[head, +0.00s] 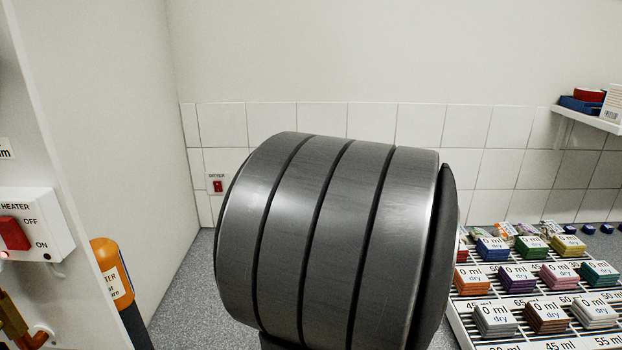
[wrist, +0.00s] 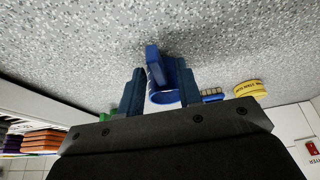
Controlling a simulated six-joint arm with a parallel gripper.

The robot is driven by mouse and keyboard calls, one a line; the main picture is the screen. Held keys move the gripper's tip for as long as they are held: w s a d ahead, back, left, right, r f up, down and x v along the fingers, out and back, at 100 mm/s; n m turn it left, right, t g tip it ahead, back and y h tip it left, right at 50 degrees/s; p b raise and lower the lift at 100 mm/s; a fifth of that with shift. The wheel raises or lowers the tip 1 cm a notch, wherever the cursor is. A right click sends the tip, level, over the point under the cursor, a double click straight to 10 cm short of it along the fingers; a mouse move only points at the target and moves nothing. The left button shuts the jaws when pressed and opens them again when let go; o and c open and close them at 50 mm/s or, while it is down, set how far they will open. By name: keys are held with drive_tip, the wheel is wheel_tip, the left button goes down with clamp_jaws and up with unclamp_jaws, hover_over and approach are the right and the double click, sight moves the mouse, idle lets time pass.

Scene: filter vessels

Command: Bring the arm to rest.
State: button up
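In the wrist view my gripper (wrist: 160,78) has two dark blue fingers standing apart, with a clear gap between them. A blue, cup-like thing (wrist: 165,97) with a raised blue part shows in that gap. Its sides are partly covered by the fingers, and I cannot tell whether it lies between them or beyond them, or touches them. In the head view my gripper is not visible; a large grey banded cylinder, part of my own arm, fills the middle and hides what is behind it.
A rack (head: 459,318) at right bears several stacks of coloured packets labelled "0 ml dry". A heater switch box (head: 30,222) and an orange-topped bottle (head: 112,278) are at left. A yellow round thing (wrist: 250,88) and a small blue toothed piece (wrist: 212,95) are right of the fingers.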

wheel_tip(320, 180, up, 3)
drive_tip(key=shift+f, duration=0.1)
drive_tip(key=s+d+r, duration=0.7)
drive_tip(key=s+d, duration=0.1)
drive_tip(key=s, duration=0.1)
drive_tip(key=shift+m, duration=0.3)
drive_tip(key=w+a+f, duration=0.1)
drive_tip(key=w+f, duration=0.1)
drive_tip(key=w, duration=0.2)
drive_tip(key=w+a+f, duration=0.1)
drive_tip(key=w, duration=0.3)
drive_tip(key=w+a+f, duration=0.2)
drive_tip(key=w, duration=0.3)
drive_tip(key=shift+f, duration=0.3)
drive_tip(key=shift+w+a+f, duration=0.2)
drive_tip(key=shift+w+a, duration=0.1)
drive_tip(key=shift+w, duration=0.1)
drive_tip(key=shift+s, duration=0.1)
drive_tip(key=shift+s+d+r, duration=0.2)
drive_tip(key=s+d+r, duration=0.1)
drive_tip(key=s+r, duration=0.1)
drive_tip(key=s, duration=0.4)
drive_tip(key=s+d+r, duration=0.2)
drive_tip(key=s+r, duration=0.1)
drive_tip(key=s, duration=0.3)
drive_tip(key=shift+d, duration=0.15)
